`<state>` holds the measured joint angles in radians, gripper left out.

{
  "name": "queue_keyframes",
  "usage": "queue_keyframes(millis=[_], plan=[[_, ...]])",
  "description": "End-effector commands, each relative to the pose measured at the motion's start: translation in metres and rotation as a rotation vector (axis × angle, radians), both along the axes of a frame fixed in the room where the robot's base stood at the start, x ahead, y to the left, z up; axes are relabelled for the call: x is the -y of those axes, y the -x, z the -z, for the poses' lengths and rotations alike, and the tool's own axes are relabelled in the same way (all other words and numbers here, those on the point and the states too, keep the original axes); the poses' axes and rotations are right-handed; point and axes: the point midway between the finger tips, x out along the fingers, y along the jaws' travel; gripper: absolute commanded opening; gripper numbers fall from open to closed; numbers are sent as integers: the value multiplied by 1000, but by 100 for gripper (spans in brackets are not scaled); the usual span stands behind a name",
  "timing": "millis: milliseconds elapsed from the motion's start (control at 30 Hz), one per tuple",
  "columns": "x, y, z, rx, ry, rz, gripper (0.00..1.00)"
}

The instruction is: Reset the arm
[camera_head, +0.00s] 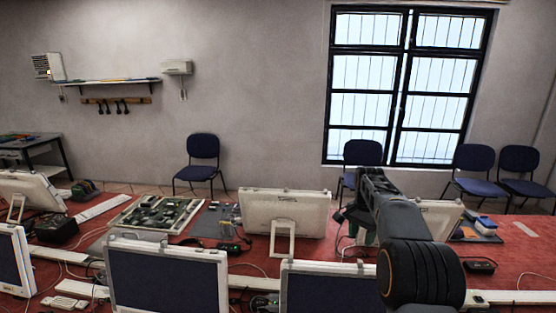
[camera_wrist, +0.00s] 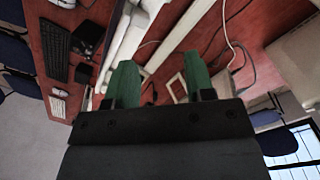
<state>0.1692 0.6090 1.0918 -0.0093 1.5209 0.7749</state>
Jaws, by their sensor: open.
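My arm reaches in from the lower right in the head view, with its dark end over the red table (camera_head: 150,190). My gripper shows in the wrist view (camera_wrist: 160,85) with two green fingers set apart and nothing between them. It is open and empty. Beyond the fingers the wrist view shows the red table top, tilted, with white bars and loose cables (camera_wrist: 228,40). In the head view my arm covers part of a white monitor (camera_head: 440,215) at the right, and the fingertips are mostly hidden.
White monitors stand on the table, one in the middle (camera_head: 285,212) and one at the front (camera_head: 168,277). A tray of parts (camera_head: 158,214) lies at the left. Cables run across the table. Blue chairs (camera_head: 203,148) stand along the wall. A barred window (camera_head: 360,75) is behind.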

Motion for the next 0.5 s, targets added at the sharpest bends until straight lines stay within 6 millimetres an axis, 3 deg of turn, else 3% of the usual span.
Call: queue_keyframes(millis=[167,500], plan=[[-23,52,-3,94,0,-342,49],[-68,197,5,280,76,-834,49]])
